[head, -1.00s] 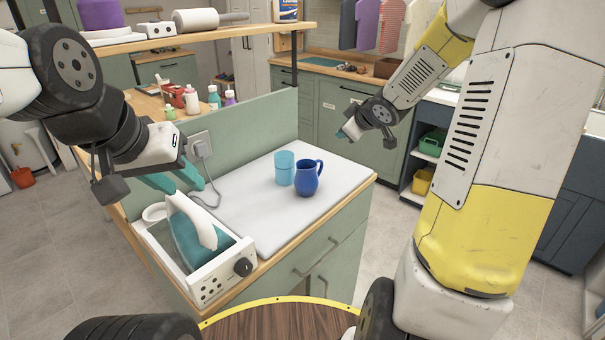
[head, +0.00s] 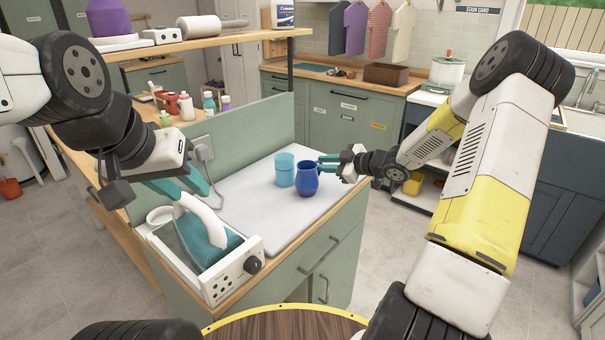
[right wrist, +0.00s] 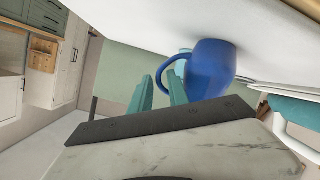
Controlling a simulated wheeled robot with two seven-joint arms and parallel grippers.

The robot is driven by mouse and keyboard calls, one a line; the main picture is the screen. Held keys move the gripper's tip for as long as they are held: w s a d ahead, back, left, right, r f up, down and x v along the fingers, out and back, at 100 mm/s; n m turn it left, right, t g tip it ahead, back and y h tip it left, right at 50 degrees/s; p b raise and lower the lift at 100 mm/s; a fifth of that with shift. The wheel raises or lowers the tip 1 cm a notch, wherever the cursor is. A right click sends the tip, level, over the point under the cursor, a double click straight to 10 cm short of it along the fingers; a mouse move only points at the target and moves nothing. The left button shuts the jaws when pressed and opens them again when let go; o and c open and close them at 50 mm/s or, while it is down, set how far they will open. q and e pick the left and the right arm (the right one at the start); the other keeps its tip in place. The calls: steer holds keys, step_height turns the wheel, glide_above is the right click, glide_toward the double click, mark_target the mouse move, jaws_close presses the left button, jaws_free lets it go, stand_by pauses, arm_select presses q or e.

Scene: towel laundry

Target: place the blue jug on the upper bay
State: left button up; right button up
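The blue jug (head: 307,179) stands upright on the white top of the green cabinet, beside a light-blue cup (head: 285,169). My right gripper (head: 322,163) is at the jug's right, with its teal fingers spread near the handle.
A teal iron (head: 200,240) sits in a white holder (head: 222,286) at the cabinet's near left corner. A plug and cord hang at the green back panel (head: 245,132). Bottles (head: 208,101) stand behind the panel. The white top (head: 255,215) in front of the jug is clear.

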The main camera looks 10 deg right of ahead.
steer(key=x, duration=0.4)
steer(key=shift+w+a+f, duration=0.1)
steer(key=shift+w+a, duration=0.2)
jaws_close()
stand_by(1.1)
